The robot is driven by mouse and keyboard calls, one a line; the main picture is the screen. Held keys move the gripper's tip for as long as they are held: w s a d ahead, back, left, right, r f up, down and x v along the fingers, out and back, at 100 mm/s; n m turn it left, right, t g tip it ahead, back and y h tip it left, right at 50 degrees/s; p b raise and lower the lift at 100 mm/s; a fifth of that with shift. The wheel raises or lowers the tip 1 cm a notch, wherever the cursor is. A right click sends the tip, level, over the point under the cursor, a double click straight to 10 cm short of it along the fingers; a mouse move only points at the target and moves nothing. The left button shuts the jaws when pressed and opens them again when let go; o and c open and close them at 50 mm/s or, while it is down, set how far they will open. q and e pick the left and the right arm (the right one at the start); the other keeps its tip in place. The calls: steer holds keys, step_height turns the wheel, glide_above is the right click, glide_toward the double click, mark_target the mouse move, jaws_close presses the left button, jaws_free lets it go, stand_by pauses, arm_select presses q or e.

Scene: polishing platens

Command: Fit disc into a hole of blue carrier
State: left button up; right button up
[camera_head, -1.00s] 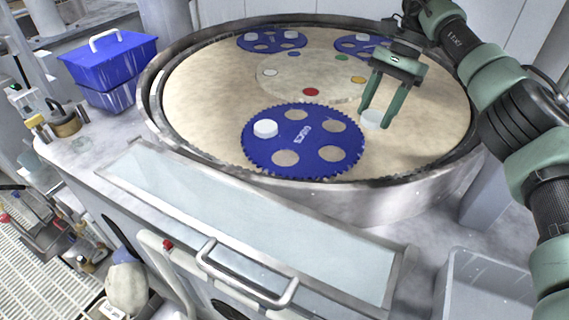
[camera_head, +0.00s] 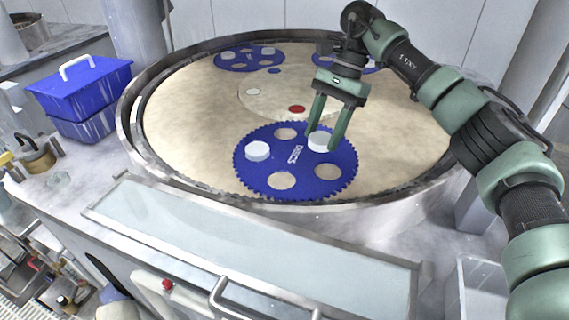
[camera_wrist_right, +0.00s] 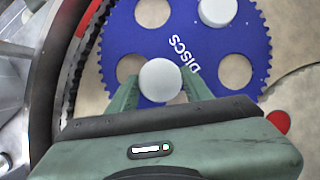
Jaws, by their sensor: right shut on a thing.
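The near blue carrier (camera_head: 256,179) is a toothed plate with "DISCS" lettering, lying on the beige round platen. A white disc (camera_head: 258,151) sits at its left hole; it also shows at the top of the right wrist view (camera_wrist_right: 218,11). My right gripper (camera_head: 326,146) is shut on a second white disc (camera_head: 321,139), over the carrier's right side. The other carrier holes show bare beige. My left gripper is not in view.
A raised metal rim (camera_head: 400,186) surrounds the platen. Two more blue carriers lie at the back; the left one (camera_head: 240,65) holds white discs. A red spot (camera_head: 297,109) marks the centre plate. A blue lidded box (camera_head: 82,95) stands left, outside the rim.

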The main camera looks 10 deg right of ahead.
steer(key=p, duration=0.3)
glide_above(280, 183)
steer(key=d, duration=0.1)
steer(key=shift+w+d+r, duration=0.1)
steer(key=shift+w+d, duration=0.05)
steer(key=shift+w, duration=0.3)
step_height(280, 183, down, 3)
steer(key=shift+f+p, duration=0.1)
steer(key=shift+p, duration=1)
steer(key=shift+s+f, duration=0.1)
steer(key=shift+f, duration=0.2)
jaws_close()
steer(key=o, duration=1.5)
jaws_free()
steer(key=shift+c, duration=0.2)
steer(key=shift+f, duration=0.1)
